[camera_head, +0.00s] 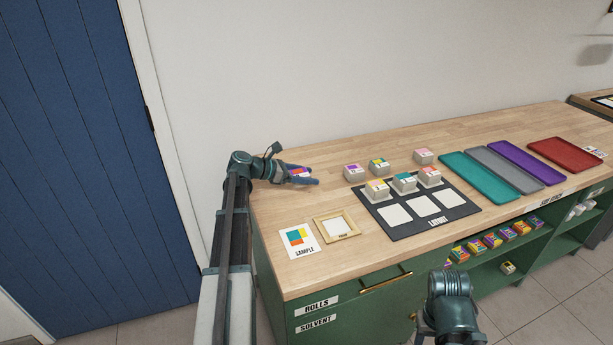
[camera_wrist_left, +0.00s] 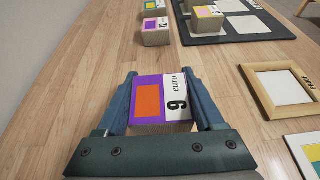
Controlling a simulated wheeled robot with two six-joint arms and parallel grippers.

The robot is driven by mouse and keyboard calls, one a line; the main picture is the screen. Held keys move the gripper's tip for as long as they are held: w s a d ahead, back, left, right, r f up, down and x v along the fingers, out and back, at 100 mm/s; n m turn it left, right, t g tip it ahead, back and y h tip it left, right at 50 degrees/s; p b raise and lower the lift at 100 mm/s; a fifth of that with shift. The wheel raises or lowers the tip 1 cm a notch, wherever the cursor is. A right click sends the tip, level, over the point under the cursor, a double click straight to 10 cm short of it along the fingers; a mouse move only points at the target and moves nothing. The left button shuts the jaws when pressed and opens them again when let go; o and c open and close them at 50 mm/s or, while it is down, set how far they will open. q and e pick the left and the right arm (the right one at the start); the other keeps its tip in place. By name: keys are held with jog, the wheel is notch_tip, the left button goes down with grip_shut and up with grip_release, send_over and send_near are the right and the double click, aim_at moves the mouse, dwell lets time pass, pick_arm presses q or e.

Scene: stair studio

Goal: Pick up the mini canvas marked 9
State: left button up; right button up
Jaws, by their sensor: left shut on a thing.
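The mini canvas marked 9 (camera_wrist_left: 160,101) has a purple face with an orange rectangle and a white strip reading "9 euro". It sits between the two fingers of my left gripper (camera_wrist_left: 163,100), which is shut on it. In the head view my left gripper (camera_head: 300,175) is at the left end of the wooden bench, and a bit of the canvas (camera_head: 299,172) shows between its fingers. Whether the canvas touches the bench top cannot be told. My right gripper is not in view; only part of my right arm shows at the bottom.
Several other mini canvases, one purple (camera_head: 353,172), stand on the bench and on the black layout board (camera_head: 459,212). A small gold frame (camera_head: 336,229) and a sample card (camera_head: 298,241) lie near the front. Teal, grey, purple and red trays (camera_head: 565,154) lie right.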

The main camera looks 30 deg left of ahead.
pick_arm(q)
jog(key=s+d, duration=0.3)
jog(key=d, duration=0.1)
jog(key=s+d+r, duration=0.1)
jog(key=s+d, duration=0.1)
jog(key=d, duration=0.3)
jog(key=s+d, duration=0.3)
jog(key=d, duration=0.1)
jog(key=shift+s+d+r+p, duration=0.25)
jog(key=shift+s+r+p, duration=0.05)
jog(key=shift+r+p, duration=0.05)
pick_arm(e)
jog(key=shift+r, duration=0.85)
